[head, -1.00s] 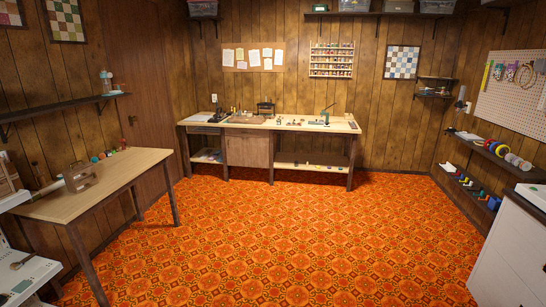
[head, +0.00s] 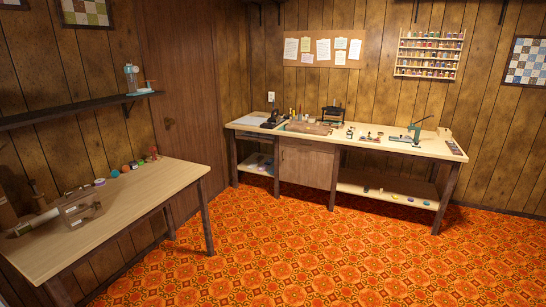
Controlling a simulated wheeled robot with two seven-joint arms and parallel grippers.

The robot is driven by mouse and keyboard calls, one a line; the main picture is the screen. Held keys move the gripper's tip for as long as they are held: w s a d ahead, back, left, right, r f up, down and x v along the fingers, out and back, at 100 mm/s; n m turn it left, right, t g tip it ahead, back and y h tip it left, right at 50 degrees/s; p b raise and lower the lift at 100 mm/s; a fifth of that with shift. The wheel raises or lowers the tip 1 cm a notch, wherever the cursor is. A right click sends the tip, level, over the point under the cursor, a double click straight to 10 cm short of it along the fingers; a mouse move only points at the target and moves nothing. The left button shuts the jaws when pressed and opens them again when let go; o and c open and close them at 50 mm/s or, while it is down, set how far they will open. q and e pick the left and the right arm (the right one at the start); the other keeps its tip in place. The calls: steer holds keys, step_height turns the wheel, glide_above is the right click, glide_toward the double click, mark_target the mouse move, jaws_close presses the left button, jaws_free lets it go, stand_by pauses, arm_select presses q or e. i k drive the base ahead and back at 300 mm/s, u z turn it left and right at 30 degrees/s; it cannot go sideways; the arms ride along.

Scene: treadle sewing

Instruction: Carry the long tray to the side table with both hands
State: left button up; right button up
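A light wood table (head: 135,215) with dark legs stands at the left against the wall; it may be the side table. A brown wooden holder with a see-through frame (head: 82,211) sits at its near left end. A long workbench (head: 385,149) stands at the back wall. A flat brown piece (head: 308,128) lies on its left half; I cannot tell whether it is the long tray. No other thing in view is clearly a long tray. Neither of my grippers is in view.
Small coloured items, among them an orange ball (head: 125,169), line the table's wall edge. A green press (head: 418,128) stands on the workbench's right. A dark shelf (head: 80,109) hangs above the left table. The patterned orange carpet (head: 290,255) between the tables is clear.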

mark_target(160, 179)
steer(key=u, duration=0.15)
steer(key=i, duration=2.6)
steer(key=z, duration=0.35)
steer(key=i, duration=2.35)
steer(key=z, duration=0.55)
steer(key=i, duration=0.65)
steer(key=z, duration=0.1)
